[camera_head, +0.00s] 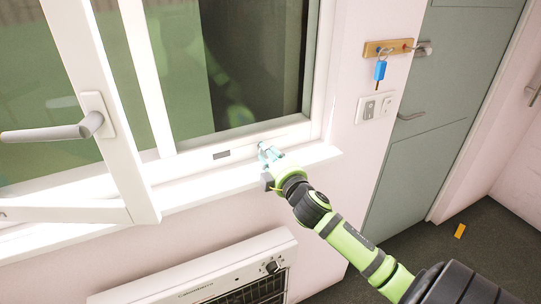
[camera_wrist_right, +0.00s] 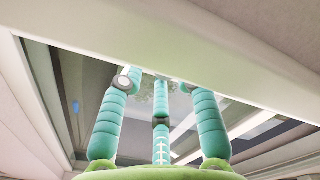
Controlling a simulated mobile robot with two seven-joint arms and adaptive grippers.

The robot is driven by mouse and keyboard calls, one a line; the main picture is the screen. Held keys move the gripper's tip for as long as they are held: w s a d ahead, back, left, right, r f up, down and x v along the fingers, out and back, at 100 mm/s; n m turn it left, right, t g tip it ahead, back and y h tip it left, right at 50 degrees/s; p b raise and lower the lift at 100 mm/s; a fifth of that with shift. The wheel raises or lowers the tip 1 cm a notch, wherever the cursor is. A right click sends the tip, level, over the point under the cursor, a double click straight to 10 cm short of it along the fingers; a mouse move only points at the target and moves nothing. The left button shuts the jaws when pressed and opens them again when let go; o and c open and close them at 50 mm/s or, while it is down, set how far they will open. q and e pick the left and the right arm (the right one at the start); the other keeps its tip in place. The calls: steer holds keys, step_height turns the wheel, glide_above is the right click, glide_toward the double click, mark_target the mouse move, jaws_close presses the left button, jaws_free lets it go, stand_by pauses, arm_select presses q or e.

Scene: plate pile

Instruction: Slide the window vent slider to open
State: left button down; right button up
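The window vent slider, a small dark grey strip (camera_head: 221,154), sits on the lower rail of the white window frame (camera_head: 245,138). My right gripper (camera_head: 265,150) is at the sill to the right of the strip, close to the lower rail and apart from the strip. In the right wrist view, the three teal fingers of my right gripper (camera_wrist_right: 158,80) are spread with gaps between them, and nothing shows held. Their tips are close to the pale frame bar; whether they touch it I cannot tell. The strip cannot be made out there. My left gripper is out of view.
An open window sash with a grey handle (camera_head: 55,132) juts out at the left. The white sill (camera_head: 195,188) is bare. A heater (camera_head: 205,275) stands below. A key rack (camera_head: 388,47) with a blue-tagged key, a switch plate (camera_head: 375,106) and a grey door (camera_head: 440,100) are at right.

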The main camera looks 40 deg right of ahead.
steer(key=v, duration=1.2)
steer(key=shift+d, duration=0.1)
steer(key=s+a+f+m+g, duration=0.3)
steer(key=f+g, duration=0.1)
steer(key=f, duration=0.3)
steer(key=s+a+f+m+g, duration=0.2)
steer(key=s+a+f+g, duration=0.1)
steer(key=f, duration=0.4)
steer(key=s+a+f+m+g+y, duration=0.1)
steer(key=s+a+f+g+y, duration=0.1)
steer(key=s+a+f+g, duration=0.3)
steer(key=s+a+f+g+y, duration=0.2)
steer(key=s+a+f+y, duration=0.15)
steer(key=s+a, duration=0.4)
step_height(320, 180, down, 24)
steer(key=s+g, duration=0.1)
steer(key=s, duration=0.2)
steer(key=s+d+f+g+h, duration=0.1)
steer(key=s+d+f, duration=0.1)
steer(key=s+f, duration=1)
steer(key=shift+s+d, duration=0.3)
steer(key=shift+s, duration=0.9)
